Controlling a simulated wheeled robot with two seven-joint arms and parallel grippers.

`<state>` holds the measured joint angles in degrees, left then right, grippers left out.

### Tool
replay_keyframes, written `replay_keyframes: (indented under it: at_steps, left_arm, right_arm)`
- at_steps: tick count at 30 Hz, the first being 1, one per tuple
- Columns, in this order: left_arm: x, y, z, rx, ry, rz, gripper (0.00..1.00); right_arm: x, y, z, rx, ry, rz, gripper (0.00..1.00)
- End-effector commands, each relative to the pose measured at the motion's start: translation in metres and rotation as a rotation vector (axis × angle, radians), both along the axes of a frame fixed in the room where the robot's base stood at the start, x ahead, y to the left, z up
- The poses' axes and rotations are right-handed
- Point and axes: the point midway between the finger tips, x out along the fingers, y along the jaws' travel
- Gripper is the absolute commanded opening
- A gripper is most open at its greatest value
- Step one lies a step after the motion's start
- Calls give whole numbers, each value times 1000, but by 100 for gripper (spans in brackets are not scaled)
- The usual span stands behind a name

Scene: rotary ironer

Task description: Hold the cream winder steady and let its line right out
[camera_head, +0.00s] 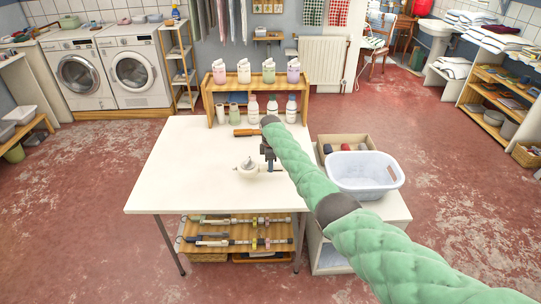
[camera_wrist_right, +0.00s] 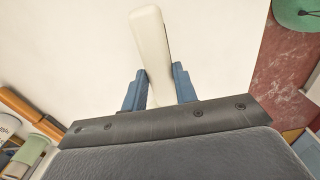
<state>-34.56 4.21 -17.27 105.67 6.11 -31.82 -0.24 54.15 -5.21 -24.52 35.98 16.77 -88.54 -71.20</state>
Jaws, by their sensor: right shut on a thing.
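The cream winder (camera_head: 247,170) is over the white table, left of my right gripper in the head view. My right gripper (camera_head: 268,168) comes in with its green-sleeved arm from the right. In the right wrist view, its two blue fingers (camera_wrist_right: 160,88) are shut on a long, cream, rounded piece (camera_wrist_right: 152,45), which I take to be part of the winder. The piece sticks out beyond the fingertips. I cannot make out the winder's line in either view. My left gripper is not in view.
The white table (camera_head: 180,175) is mostly bare. A wooden-handled tool (camera_head: 246,132) lies behind the winder. A wooden rack (camera_head: 213,104) with several bottles stands at the back. A white basket (camera_head: 365,173) stands on the right. A green disc (camera_wrist_right: 298,12) shows in the wrist view.

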Motion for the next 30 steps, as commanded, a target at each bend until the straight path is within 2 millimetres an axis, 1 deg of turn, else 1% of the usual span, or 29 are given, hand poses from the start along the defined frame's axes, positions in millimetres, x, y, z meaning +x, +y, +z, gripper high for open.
replay_keyframes:
  at_steps: [1,3,8,19,30]
  left_arm:
    - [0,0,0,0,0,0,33]
    - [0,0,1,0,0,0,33]
    - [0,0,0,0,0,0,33]
    - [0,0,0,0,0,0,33]
    - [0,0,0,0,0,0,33]
  right_arm:
    - [0,-3,-11,-1,2,-3,4]
    - [2,-5,-18,0,1,-2,4]
    - [7,-3,-18,1,0,6,4]
    - [7,-4,-19,1,0,8,4]
    - [7,-4,-36,1,1,7,4]
